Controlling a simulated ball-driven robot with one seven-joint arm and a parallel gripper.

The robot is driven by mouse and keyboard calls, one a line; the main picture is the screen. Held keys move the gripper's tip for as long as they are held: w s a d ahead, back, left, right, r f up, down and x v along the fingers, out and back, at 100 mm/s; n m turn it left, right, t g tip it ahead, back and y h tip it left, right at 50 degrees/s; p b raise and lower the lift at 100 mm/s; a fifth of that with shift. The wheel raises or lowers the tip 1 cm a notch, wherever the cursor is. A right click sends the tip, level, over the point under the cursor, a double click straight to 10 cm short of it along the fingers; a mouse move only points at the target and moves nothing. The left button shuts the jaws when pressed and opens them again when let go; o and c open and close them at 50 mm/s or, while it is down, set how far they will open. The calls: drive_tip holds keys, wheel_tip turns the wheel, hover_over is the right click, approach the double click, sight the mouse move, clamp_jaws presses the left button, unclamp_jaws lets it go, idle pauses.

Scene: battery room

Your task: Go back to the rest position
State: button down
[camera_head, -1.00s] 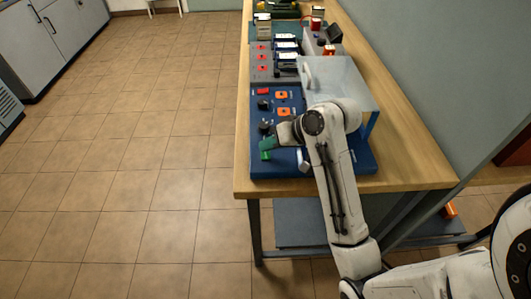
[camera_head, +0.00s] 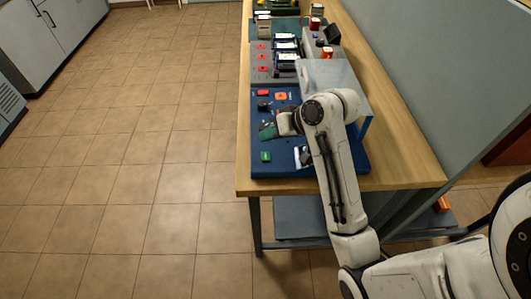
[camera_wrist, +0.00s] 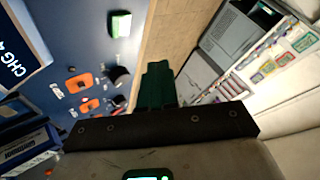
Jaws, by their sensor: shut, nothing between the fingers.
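My gripper (camera_head: 268,132) is over the front part of the blue panel (camera_head: 258,100) on the wooden bench, near the bench's left edge. In the wrist view its green fingers (camera_wrist: 157,85) are together with nothing between them. A green block-like part (camera_head: 265,156) on the blue panel shows just in front of the gripper, apart from it; it also shows in the wrist view (camera_wrist: 121,24). My white arm comes in from the lower right and hides part of the panel.
The wooden bench (camera_head: 405,165) runs away from me, with a grey-white box (camera_head: 335,75) behind the gripper and grey units with red parts (camera_head: 262,70) farther back. A wall stands right of the bench. Tiled floor (camera_head: 150,150) is clear on the left, with cabinets (camera_head: 60,35) beyond.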

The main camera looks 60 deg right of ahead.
idle(0.7)
drive_tip(key=shift+n+g, duration=0.4)
drive_tip(key=shift+g, duration=0.4)
drive_tip(key=a+f, duration=0.1)
drive_tip(key=s+a+f, duration=0.1)
drive_tip(key=a, duration=0.1)
drive_tip(key=s+a+f, duration=0.1)
drive_tip(key=a+f, duration=0.1)
drive_tip(key=shift+a, duration=0.1)
drive_tip(key=s+a+f+n+g+h, duration=0.1)
drive_tip(key=s+a+f+n+g, duration=0.1)
drive_tip(key=s, duration=0.6)
drive_tip(key=s+a+f+n+g+h, duration=0.1)
drive_tip(key=s+a+f+g, duration=0.3)
drive_tip(key=s, duration=0.5)
wheel_tip(320, 180, down, 3)
drive_tip(key=shift+s+a+f+n, duration=0.1)
drive_tip(key=shift+s+a+n, duration=0.05)
drive_tip(key=shift+a+n, duration=0.9)
